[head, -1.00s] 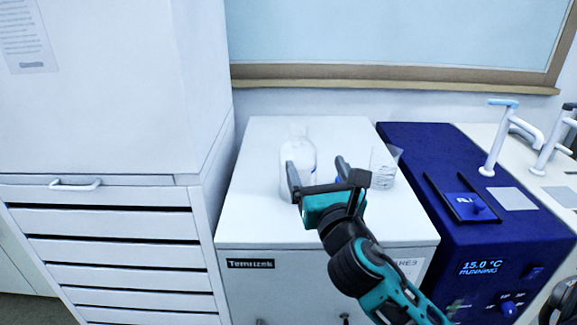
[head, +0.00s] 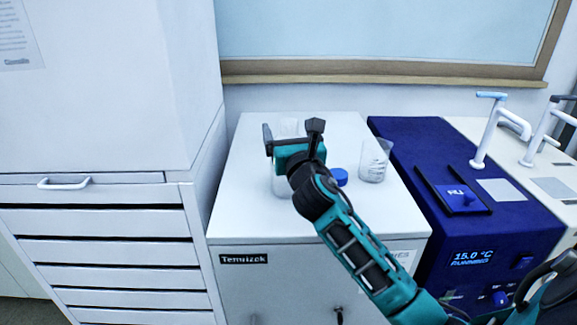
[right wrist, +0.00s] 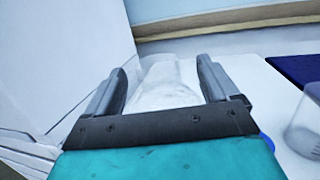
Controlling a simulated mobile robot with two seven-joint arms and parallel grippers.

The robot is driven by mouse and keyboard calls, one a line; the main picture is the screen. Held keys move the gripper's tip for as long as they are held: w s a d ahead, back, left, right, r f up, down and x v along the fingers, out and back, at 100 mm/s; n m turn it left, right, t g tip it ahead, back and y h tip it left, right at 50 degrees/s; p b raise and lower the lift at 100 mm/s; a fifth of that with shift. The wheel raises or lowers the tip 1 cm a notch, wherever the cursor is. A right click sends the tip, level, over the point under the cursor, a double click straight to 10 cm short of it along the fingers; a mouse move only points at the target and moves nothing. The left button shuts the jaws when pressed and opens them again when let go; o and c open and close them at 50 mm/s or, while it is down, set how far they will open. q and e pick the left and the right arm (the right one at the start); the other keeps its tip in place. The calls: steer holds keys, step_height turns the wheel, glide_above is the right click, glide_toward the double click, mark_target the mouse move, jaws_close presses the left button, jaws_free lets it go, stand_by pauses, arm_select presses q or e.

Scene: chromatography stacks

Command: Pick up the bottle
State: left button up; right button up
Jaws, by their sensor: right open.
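A clear, pale bottle (head: 280,186) stands on the white cabinet top, mostly hidden behind my right gripper in the head view. My right gripper (head: 292,130) is open in front of and over the bottle. In the right wrist view the bottle (right wrist: 166,84) shows between the two spread fingers of the right gripper (right wrist: 166,85), with a gap on each side. I cannot tell how far the fingertips reach along it. My left gripper is not in view.
A blue cap (head: 340,177) and a clear beaker (head: 375,160) stand right of the bottle on the white cabinet top (head: 235,215). A dark blue machine (head: 415,140) adjoins on the right. A tall white cabinet (head: 110,90) rises on the left.

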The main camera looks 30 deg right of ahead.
steer(key=shift+w+d, duration=0.1)
steer(key=shift+w, duration=0.15)
steer(key=shift+c, duration=0.4)
